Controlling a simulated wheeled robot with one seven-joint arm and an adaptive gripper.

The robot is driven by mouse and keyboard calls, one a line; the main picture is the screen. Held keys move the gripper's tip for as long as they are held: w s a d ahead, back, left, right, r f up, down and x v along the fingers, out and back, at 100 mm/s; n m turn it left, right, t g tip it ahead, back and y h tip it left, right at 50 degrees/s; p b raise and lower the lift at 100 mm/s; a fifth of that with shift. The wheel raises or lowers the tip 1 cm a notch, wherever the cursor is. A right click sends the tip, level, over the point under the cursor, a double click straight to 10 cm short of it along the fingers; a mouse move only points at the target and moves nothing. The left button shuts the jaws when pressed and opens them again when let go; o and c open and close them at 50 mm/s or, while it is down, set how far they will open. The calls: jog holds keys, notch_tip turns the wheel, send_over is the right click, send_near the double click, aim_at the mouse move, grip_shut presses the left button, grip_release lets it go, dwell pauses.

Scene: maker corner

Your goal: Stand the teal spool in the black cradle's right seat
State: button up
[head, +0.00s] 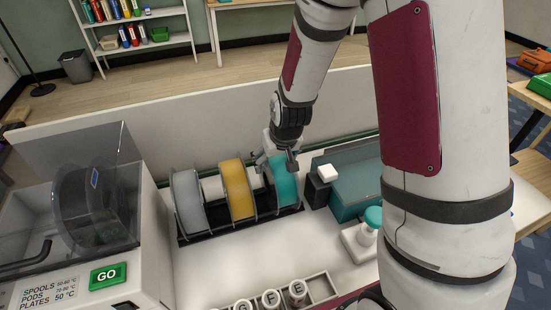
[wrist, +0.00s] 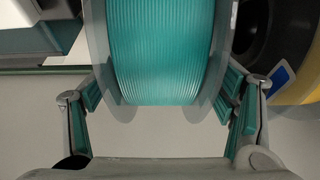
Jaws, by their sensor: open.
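The teal spool (head: 284,188) stands upright at the right end of the black cradle (head: 215,234), in its right seat as far as the head view shows. Its lower edge there is partly hidden. My gripper (head: 275,158) is at the top of the teal spool. In the wrist view the teal spool (wrist: 160,55) lies between the two spread fingers of my gripper (wrist: 160,98), one beside each clear flange. The jaws are open; I cannot tell whether a finger pad touches a flange.
A yellow spool (head: 237,190) and a grey spool (head: 188,202) stand left in the cradle; the yellow one (wrist: 296,88) is close to a finger. A teal bin (head: 352,190) is at the right. A machine with a GO button (head: 108,275) stands left.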

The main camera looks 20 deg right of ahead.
jog(key=shift+s, duration=0.1)
jog(key=v, duration=1.2)
dwell(0.4)
